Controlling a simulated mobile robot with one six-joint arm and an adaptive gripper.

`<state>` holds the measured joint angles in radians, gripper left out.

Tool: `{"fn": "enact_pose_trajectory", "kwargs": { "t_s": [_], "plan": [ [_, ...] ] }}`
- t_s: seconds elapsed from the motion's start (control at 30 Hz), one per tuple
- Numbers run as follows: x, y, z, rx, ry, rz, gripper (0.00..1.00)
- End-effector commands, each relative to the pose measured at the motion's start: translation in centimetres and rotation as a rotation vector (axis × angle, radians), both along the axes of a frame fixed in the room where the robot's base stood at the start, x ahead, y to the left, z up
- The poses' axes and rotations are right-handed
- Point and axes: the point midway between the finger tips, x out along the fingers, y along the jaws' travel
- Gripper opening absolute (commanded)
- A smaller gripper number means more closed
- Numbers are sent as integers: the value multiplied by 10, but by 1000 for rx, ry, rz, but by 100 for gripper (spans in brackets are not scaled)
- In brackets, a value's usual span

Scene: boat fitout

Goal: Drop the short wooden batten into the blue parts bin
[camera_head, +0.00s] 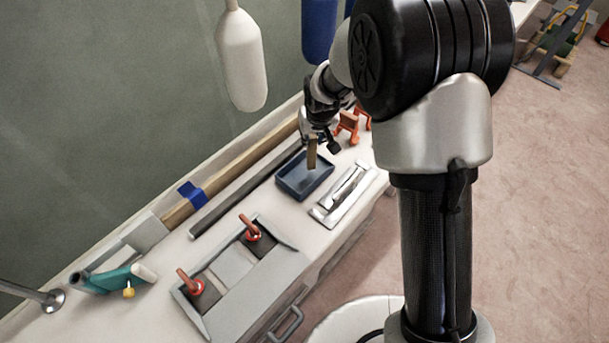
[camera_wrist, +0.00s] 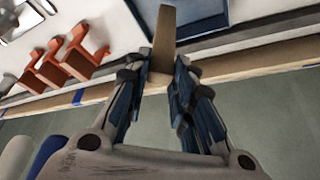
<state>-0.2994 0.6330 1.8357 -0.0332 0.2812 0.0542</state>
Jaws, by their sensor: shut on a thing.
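The short wooden batten (camera_head: 312,153) is a small brown piece held upright in my gripper (camera_head: 320,138). In the wrist view the batten (camera_wrist: 164,38) sticks out between the two fingers of my gripper (camera_wrist: 160,82), which is shut on it. The blue parts bin (camera_head: 291,188) is a shallow, dark blue, open tray on the bench. In the head view the batten overlaps the bin's far right part and appears above it; its exact height is unclear. The bin (camera_wrist: 228,12) shows partly at the top of the wrist view, beside the batten's tip.
Orange clamps (camera_head: 348,124) stand just behind the bin. A silver metal piece (camera_head: 345,192) lies to its right. A grey plate with red-handled fixtures (camera_head: 240,280) is nearer. A long dark bar (camera_head: 240,189) runs along the wall side. A white fender (camera_head: 241,60) hangs above.

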Motion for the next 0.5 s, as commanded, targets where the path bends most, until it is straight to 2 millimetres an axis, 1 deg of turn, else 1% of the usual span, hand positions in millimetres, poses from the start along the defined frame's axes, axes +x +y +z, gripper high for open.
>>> {"fn": "enact_pose_trajectory", "kwargs": {
  "t_s": [0.03, 0.1, 0.4, 0.43, 0.5],
  "plan": [
    [0, 0, -8, 0, 0, 0, 0],
    [0, 0, -12, 1, -1, -1, 0],
    [0, 0, -13, 1, -1, -1, 0],
    [0, 0, -13, 1, -1, -1, 24],
    [0, 0, -13, 1, -1, -1, 29]
  ]
}}
